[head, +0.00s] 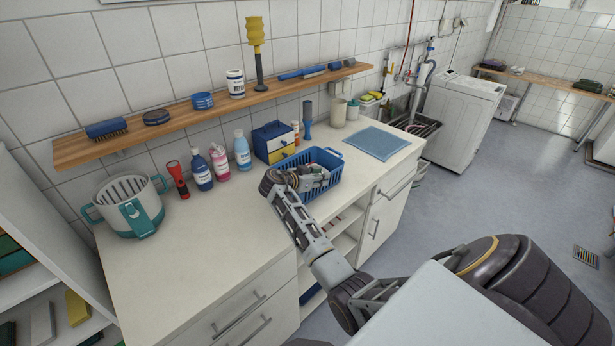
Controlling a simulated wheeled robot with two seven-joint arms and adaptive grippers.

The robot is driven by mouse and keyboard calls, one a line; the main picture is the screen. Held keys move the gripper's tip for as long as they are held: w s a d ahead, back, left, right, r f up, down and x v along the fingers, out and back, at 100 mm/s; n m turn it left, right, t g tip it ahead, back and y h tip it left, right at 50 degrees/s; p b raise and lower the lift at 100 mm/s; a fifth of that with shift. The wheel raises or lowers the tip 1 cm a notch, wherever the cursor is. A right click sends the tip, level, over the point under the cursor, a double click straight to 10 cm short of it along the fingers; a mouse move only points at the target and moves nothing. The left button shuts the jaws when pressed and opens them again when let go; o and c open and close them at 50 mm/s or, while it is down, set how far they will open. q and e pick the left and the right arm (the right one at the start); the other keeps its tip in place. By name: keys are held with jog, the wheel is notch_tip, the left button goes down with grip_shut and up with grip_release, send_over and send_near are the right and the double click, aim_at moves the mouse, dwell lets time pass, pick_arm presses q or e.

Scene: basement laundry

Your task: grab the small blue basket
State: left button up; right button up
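The small blue basket (327,185) stands on the white counter, in front of a blue and yellow box. It has slatted sides and an open top. My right gripper (318,177) is over the basket's near left part, with its fingers at or inside the rim. The gripper hides part of the basket's inside and near left side. Whether the fingers touch the basket or are closed on its rim cannot be made out. My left gripper is not in view.
A blue and yellow box (272,143) stands behind the basket, with bottles (242,151) to its left. A blue mat (376,143) lies to the right. A teal and white bucket (129,207) stands far left. The counter's front left (195,255) is clear.

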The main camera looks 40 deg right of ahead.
jog(key=shift+x, duration=0.8)
grip_shut()
